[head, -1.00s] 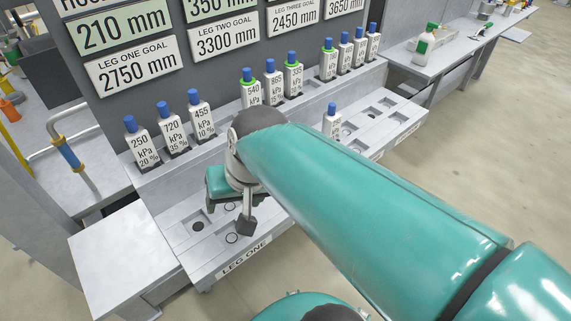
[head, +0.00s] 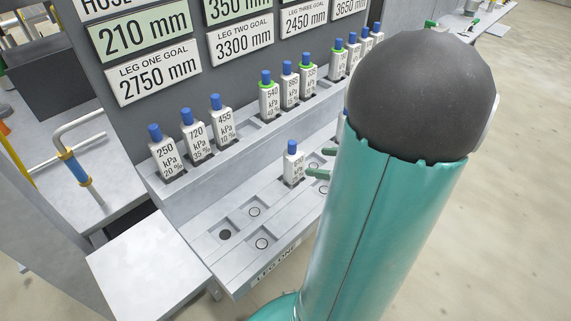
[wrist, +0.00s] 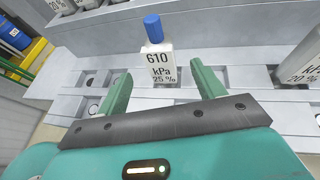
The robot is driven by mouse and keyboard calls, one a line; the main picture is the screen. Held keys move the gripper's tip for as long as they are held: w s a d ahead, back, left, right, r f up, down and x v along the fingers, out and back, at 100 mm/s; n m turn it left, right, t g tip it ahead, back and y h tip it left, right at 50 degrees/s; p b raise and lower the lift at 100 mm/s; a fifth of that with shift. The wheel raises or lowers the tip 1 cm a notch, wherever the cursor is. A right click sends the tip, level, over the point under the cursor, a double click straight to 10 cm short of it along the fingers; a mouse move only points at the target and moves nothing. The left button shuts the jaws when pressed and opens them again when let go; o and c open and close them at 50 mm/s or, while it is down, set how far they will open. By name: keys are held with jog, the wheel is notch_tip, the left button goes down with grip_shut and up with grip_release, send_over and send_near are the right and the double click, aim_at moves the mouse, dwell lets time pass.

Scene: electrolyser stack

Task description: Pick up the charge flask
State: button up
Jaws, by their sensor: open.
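A white flask with a blue cap (head: 293,163) stands upright on the lower shelf of the rack. In the wrist view the same flask (wrist: 160,62) reads 610 kPa, 25 %. My gripper (wrist: 164,74) is open and empty, with one green finger towards each side of the flask. Its base shows in the gap between the fingertips; I cannot tell whether it is between them or just beyond. In the head view the green fingertips of my gripper (head: 322,158) show just right of the flask, and my arm hides the rest.
Several similar flasks stand on the upper step, among them the 250 kPa flask (head: 163,155) and the green-collared 540 kPa flask (head: 269,97). Another flask (wrist: 298,58) stands close to the right finger's side. Empty sockets (head: 225,234) lie left on the lower shelf.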

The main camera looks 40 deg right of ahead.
aim_at(287, 159)
jog(key=x, duration=1.2)
jog(key=shift+f, duration=0.2)
jog(key=c, duration=1.4)
